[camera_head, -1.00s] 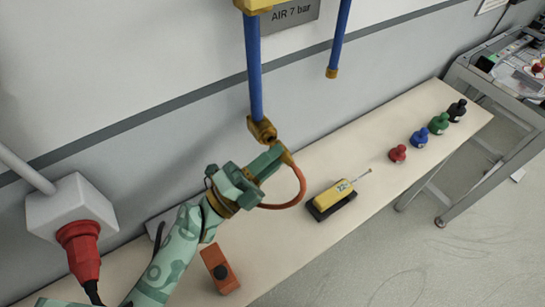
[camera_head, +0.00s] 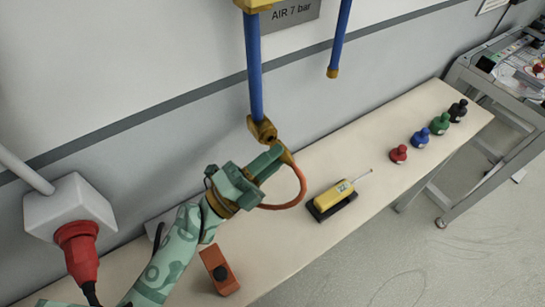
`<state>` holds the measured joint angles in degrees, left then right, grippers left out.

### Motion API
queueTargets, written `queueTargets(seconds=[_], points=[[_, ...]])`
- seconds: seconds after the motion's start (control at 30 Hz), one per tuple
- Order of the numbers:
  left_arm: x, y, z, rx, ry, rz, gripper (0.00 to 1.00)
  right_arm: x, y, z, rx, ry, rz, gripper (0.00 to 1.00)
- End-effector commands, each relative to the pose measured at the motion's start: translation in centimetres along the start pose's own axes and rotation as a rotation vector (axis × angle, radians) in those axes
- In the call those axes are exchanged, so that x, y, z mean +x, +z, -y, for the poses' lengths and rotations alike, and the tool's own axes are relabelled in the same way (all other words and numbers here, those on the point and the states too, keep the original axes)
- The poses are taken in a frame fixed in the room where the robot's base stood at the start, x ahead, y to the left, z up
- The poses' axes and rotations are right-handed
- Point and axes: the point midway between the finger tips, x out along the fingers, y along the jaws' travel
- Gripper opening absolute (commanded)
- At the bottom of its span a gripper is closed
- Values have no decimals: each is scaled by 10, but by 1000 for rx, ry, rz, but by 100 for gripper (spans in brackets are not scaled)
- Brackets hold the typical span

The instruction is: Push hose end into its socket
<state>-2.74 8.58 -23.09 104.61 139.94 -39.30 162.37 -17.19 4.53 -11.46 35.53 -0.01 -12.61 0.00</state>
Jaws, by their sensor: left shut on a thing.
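An orange hose (camera_head: 299,190) curves in a loop beside my left gripper (camera_head: 280,152). My left gripper is shut on the hose end, which is mostly hidden between its fingers. A brass socket (camera_head: 262,130) sits at the bottom of the blue pipe (camera_head: 254,75) that comes down the wall. The gripper's fingertips are just below and right of the socket. From this view I cannot tell whether the hose end is inside the socket or only close to it. My right gripper is not in view.
On the bench (camera_head: 375,185) lie a yellow device on a black base (camera_head: 332,198) and an orange block with a black knob (camera_head: 220,270). Red, blue, green and black knobbed pieces (camera_head: 421,137) stand at the far right. A red plug (camera_head: 78,250) hangs from a wall box at left.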

Motion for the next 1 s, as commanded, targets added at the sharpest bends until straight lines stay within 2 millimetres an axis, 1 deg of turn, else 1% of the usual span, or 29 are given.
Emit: queueTargets(seconds=[0.33,0.67,1.0], points=[[0,0,-1,1,0,-1,0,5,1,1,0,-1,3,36],[0,0,0,0,0,0,0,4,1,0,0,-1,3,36],[0,6,0,0,0,0,0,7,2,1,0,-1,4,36]])
